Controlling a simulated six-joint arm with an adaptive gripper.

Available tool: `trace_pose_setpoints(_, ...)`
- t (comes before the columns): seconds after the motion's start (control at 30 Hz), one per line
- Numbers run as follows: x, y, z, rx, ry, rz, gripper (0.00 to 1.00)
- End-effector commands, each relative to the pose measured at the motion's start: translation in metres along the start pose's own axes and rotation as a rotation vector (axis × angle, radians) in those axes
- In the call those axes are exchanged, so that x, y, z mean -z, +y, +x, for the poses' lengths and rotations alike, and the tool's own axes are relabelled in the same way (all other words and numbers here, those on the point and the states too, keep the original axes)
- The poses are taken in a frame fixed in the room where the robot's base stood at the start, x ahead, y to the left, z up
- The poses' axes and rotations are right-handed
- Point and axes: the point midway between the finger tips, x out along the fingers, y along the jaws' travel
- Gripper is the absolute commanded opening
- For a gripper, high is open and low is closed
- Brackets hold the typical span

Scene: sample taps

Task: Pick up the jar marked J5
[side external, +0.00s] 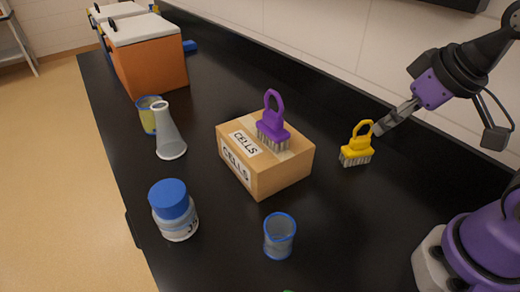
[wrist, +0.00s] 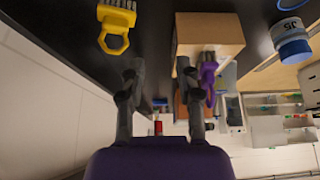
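The jar (side external: 175,212) is white and squat with a blue lid and stands upright at the front left of the black bench. Its label is turned partly away in the side external view. In the wrist view the jar (wrist: 292,42) is at the top right edge, and its label reads J5. My gripper (side external: 378,129) is at the right, above the bench by the yellow brush and well away from the jar, with the cardboard box in between. In the wrist view my gripper (wrist: 160,68) has its two fingers apart with nothing held between them.
A cardboard box (side external: 282,182) marked CELLS carries an upright purple brush (side external: 271,125). A yellow brush (side external: 357,148) stands close to my fingertips. A blue-rimmed cup (side external: 279,238) is right of the jar. A flask (side external: 168,140), a yellow beaker (side external: 148,117) and an orange cooler (side external: 150,68) stand behind.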

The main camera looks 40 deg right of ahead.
Motion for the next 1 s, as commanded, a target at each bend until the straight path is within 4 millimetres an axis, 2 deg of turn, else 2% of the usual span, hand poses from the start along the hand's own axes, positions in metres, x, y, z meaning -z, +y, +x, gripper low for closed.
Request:
trace_pose_setpoints(0.1,0.000,0.000,0.000,0.000,0.000,0.000,0.39)
trace_pose_setpoints(0.17,0.000,0.000,0.000,0.000,0.000,0.000,0.68)
trace_pose_setpoints(0.2,0.000,0.000,0.000,0.000,0.000,0.000,0.88)
trace_pose_setpoints(0.23,0.000,0.000,0.000,0.000,0.000,0.000,1.00)
trace_pose_setpoints(0.67,0.000,0.000,0.000,0.000,0.000,0.000,1.00)
trace_pose_setpoints(0.77,0.005,0.000,-0.007,0.000,0.003,0.000,1.00)
trace_pose_setpoints(0.97,0.028,0.000,-0.049,0.001,0.008,-0.002,1.00)
trace_pose_setpoints(1.0,0.039,-0.009,-0.039,0.023,0.027,-0.050,1.00)
